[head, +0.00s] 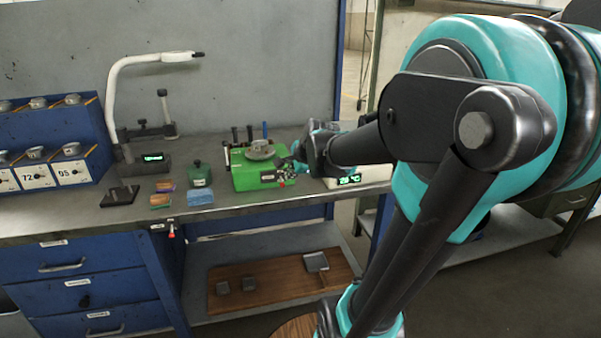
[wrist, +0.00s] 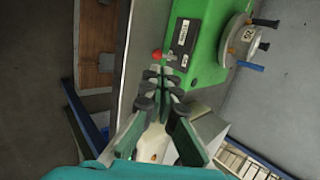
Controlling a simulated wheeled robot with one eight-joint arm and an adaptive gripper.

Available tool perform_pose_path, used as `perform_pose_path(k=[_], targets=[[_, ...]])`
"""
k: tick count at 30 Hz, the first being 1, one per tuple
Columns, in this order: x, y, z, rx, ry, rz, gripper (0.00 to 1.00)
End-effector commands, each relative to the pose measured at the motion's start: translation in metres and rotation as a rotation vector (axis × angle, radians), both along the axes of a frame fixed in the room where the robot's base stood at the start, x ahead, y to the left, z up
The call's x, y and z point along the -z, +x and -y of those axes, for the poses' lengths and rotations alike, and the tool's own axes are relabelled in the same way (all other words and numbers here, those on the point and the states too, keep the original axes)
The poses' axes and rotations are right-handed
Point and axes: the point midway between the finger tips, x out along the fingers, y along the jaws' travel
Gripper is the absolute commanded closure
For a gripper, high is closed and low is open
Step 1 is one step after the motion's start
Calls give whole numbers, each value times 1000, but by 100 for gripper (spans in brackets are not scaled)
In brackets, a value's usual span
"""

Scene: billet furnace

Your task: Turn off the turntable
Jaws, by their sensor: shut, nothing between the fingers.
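The turntable is a green box (head: 245,180) with a round grey plate (head: 259,150) on top, near the right end of the workbench. In the wrist view the green box (wrist: 208,65) fills the upper middle, with the round plate (wrist: 243,36) at its right. A small red knob (wrist: 157,54) with a metal base sticks out of the box's front edge, beside a dark label (wrist: 183,35). My gripper (wrist: 162,82) is shut and empty, its fingertips just below the knob in the picture. Whether they touch it cannot be told. In the head view my gripper (head: 286,172) partly hides the box's right side.
A dark green bottle-like object (head: 198,175), a blue sponge (head: 200,197) and small coloured blocks stand left of the turntable. A white device with a green display (head: 350,181) is close on the right. A white arm lamp (head: 115,80) and blue cup rack (head: 45,130) are farther left.

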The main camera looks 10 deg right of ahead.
Motion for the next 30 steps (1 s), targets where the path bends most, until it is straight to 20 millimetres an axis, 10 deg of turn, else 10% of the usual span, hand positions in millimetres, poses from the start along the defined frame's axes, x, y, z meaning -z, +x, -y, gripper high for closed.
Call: perform_pose_path(k=[30], targets=[[-46, -68, 14, 0, 0, 1, 100]])
